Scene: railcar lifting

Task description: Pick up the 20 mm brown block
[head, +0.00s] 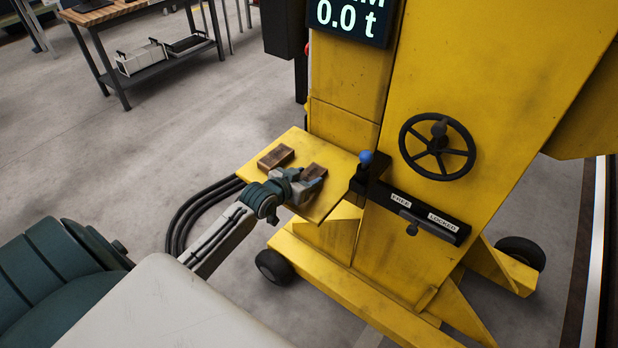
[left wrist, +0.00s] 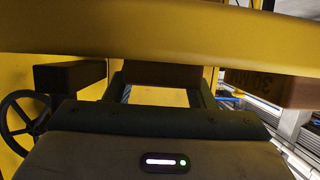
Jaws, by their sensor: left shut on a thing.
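Two brown blocks are at the yellow shelf (head: 262,148) of the yellow lifting stand in the head view. One brown block (head: 276,157) lies flat on the shelf's left part. The other brown block (head: 314,171) is to its right, at my left gripper (head: 308,183). My left gripper is shut on this right block; its fingers partly cover it. In the left wrist view the held block (left wrist: 162,74) shows between the fingers, close to the yellow shelf (left wrist: 160,36). The other block (left wrist: 268,87) is at the right there, with partly readable markings. No size marking shows on the held block.
A blue-knobbed lever (head: 366,158) and a black handwheel (head: 437,146) are on the stand, right of the shelf. Black hoses (head: 196,212) curve beside the shelf. A workbench (head: 120,25) stands at the back left. The floor between is clear.

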